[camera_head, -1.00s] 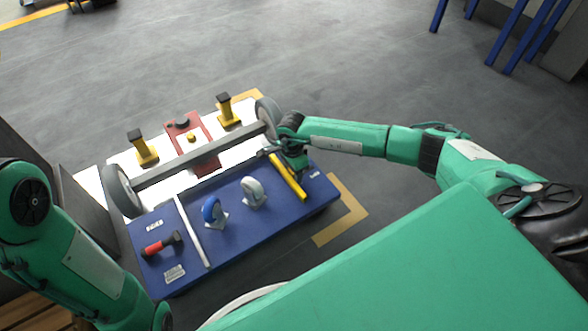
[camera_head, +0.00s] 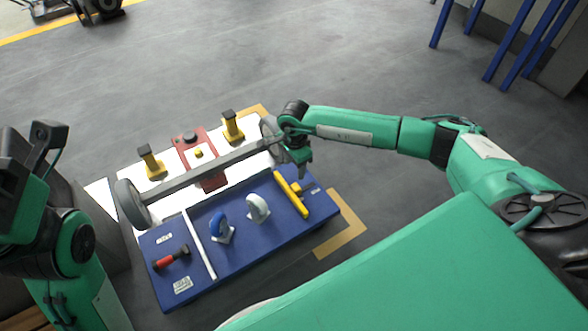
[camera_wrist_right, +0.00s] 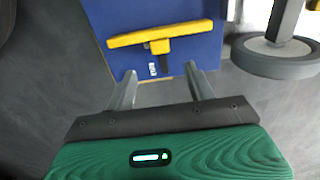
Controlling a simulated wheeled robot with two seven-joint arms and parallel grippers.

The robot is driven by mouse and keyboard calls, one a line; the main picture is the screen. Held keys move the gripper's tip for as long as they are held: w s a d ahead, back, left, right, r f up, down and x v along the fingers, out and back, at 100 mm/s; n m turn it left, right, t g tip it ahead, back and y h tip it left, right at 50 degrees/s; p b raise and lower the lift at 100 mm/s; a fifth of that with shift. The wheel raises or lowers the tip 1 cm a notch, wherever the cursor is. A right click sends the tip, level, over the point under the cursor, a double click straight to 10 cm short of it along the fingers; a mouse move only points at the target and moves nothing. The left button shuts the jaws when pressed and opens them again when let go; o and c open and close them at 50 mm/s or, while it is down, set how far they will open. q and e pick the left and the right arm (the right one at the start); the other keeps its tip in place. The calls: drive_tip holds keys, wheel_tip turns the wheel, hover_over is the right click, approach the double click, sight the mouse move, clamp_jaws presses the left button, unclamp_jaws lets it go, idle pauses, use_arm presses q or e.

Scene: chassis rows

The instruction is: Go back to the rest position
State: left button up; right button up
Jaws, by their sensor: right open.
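My right gripper (camera_head: 303,170) is open and empty in the head view, above the far right part of the blue board. In the right wrist view its two fingers (camera_wrist_right: 160,88) stand apart with nothing between them. A yellow T-shaped tool (camera_head: 291,198) lies on the blue board near this gripper; it also shows beyond the fingertips in the right wrist view (camera_wrist_right: 155,36). My left arm is folded at the left edge of the head view; I cannot make out its gripper.
The blue board (camera_head: 262,236) carries a blue caster (camera_head: 217,228), a white caster (camera_head: 258,209) and a red-handled tool (camera_head: 171,258). Behind it, an axle (camera_head: 205,172) with grey wheels (camera_head: 131,204) lies near yellow posts (camera_head: 151,163) and a red block (camera_head: 212,180).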

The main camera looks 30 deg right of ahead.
drive_tip(key=shift+r, duration=0.65)
